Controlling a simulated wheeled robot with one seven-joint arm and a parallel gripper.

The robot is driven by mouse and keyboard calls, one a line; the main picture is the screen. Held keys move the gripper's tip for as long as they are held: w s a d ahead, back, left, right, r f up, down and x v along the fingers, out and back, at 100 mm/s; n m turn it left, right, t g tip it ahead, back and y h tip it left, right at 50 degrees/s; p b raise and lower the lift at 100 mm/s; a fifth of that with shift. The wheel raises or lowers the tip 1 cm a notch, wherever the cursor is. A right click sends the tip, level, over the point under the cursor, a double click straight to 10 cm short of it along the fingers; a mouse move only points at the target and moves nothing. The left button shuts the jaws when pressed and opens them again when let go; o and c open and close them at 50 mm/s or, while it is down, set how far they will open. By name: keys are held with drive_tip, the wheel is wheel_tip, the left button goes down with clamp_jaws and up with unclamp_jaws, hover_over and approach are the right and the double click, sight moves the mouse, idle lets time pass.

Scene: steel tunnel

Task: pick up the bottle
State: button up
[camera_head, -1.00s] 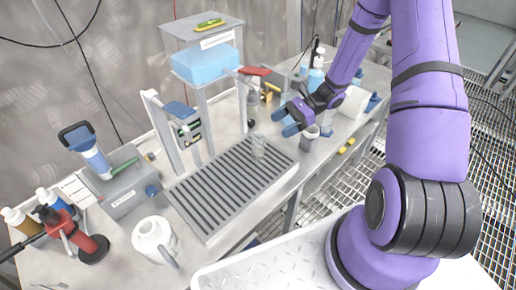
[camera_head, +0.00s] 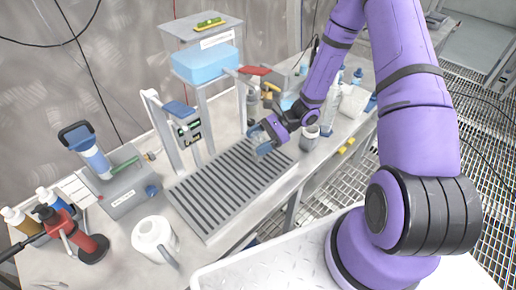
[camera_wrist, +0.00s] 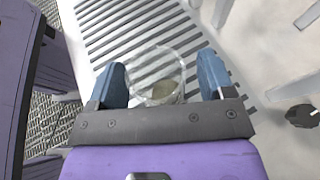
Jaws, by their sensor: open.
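A clear, see-through vessel (camera_wrist: 158,84) stands on the slatted drain grate and shows between my fingers in the wrist view. I cannot tell if it is a bottle or a beaker; something yellowish shows low inside it. My gripper (camera_wrist: 160,66) is open, with one blue finger on each side of the vessel; contact cannot be told. In the head view my gripper (camera_head: 262,137) is over the grate's far right end and largely hides the vessel. Upright bottles (camera_head: 357,76) stand on the bench behind my arm. A white jug (camera_head: 155,239) is at the front left.
The slatted grate (camera_head: 222,190) is otherwise bare. A stand (camera_head: 170,150) with a blue-topped clamp rises on its left. A shelf with a blue tank (camera_head: 206,64) stands behind. A grey cup (camera_head: 309,137) is right of my gripper. Red and brown bottles crowd the left corner.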

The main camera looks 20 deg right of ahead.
drive_tip(key=c, duration=1.1)
drive_tip(key=shift+r, duration=0.15)
drive_tip(key=shift+r, duration=0.5)
drive_tip(key=shift+s+d+r, duration=0.2)
drive_tip(key=shift+s+r, duration=0.05)
drive_tip(key=shift+r, duration=0.35)
drive_tip(key=shift+s+d+r, duration=0.2)
drive_tip(key=shift+s+r, duration=0.05)
drive_tip(key=shift+r, duration=0.3)
drive_tip(key=s+d+r, duration=0.1)
drive_tip(key=s+d, duration=0.7)
drive_tip(key=s, duration=0.4)
drive_tip(key=shift+d+r, duration=0.2)
drive_tip(key=shift+d, duration=0.05)
